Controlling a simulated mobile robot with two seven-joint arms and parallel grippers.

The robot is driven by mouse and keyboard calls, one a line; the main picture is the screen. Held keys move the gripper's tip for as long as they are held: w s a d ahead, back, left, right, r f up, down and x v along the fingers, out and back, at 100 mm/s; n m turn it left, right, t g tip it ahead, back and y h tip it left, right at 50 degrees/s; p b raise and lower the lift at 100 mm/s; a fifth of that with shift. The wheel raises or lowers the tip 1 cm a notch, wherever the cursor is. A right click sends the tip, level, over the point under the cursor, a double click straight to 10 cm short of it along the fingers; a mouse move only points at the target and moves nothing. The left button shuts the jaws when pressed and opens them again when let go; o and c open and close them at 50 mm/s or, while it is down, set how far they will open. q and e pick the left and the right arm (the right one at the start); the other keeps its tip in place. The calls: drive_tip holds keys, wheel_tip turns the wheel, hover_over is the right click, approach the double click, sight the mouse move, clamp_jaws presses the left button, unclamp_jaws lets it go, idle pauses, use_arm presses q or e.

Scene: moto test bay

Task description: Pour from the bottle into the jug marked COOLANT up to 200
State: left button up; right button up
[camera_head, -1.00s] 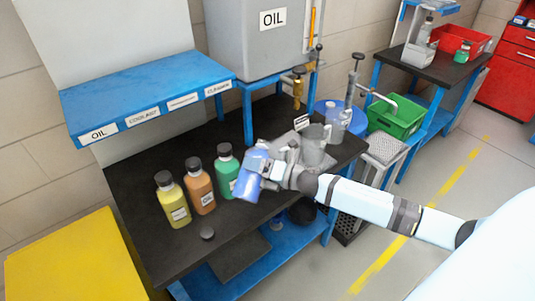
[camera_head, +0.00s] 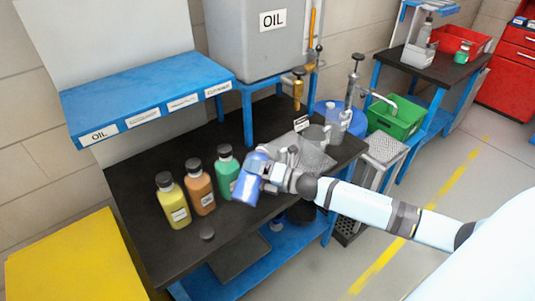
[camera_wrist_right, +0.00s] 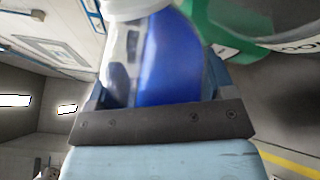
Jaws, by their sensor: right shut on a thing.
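My right gripper (camera_head: 262,172) is shut on a blue bottle (camera_head: 246,189) and holds it tilted above the bench, in front of the green bottle (camera_head: 224,160). In the right wrist view the blue bottle (camera_wrist_right: 168,62) fills the jaws, with a white part at the top edge. A clear grey jug (camera_head: 317,136) stands on the bench behind my gripper, with another clear vessel (camera_head: 337,120) beside it. In the wrist view a green curved thing (camera_wrist_right: 205,22) and a partly cut-off "CO" label show near the bottle. Any liquid level is too small to tell. My left gripper is out of view.
Yellow (camera_head: 174,206) and orange (camera_head: 200,190) bottles stand left of the green one. A dark cap (camera_head: 207,234) lies near the bench's front edge. A labelled blue shelf (camera_head: 150,88) and a grey OIL tank (camera_head: 255,45) stand behind. A green crate (camera_head: 396,118) is at right.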

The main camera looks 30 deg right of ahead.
drive_tip(key=shift+a+r+m+p, duration=0.1)
drive_tip(key=shift+r+m+p, duration=0.5)
drive_tip(key=shift+p, duration=0.2)
idle(0.5)
drive_tip(key=shift+w+d+r+m+p, duration=0.3)
drive_tip(key=shift+d+r+m+p, duration=0.25)
drive_tip(key=shift+m+p, duration=0.35)
idle(3.0)
drive_tip(key=shift+m, duration=0.4)
idle(2.4)
